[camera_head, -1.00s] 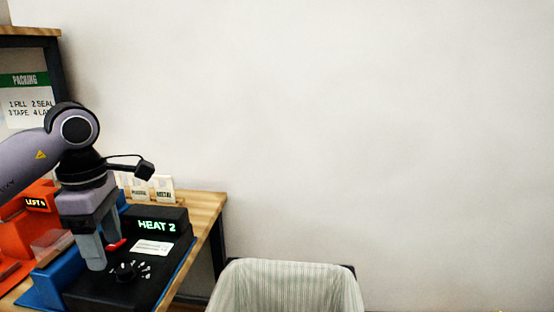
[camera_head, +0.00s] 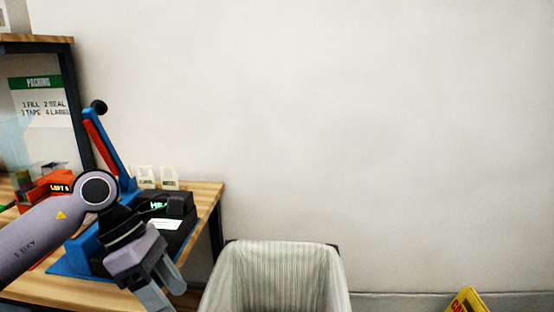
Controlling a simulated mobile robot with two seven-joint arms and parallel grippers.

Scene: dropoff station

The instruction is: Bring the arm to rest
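My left arm comes in from the left. Its gripper (camera_head: 166,286) points down and to the right, in front of the table's right edge. The two fingers look apart, with nothing seen between them. Behind it stands a black and blue heat sealer (camera_head: 172,222) with a lit display, partly hidden by my wrist. The sealer's blue and red lever (camera_head: 104,150) stands raised. My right gripper is not in view.
A lined bin (camera_head: 275,275) stands right of the wooden table (camera_head: 206,192). Small white cards (camera_head: 168,178) stand at the table's back. An orange device (camera_head: 48,186) is at the left. A yellow sign (camera_head: 467,300) shows at lower right. The wall area is bare.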

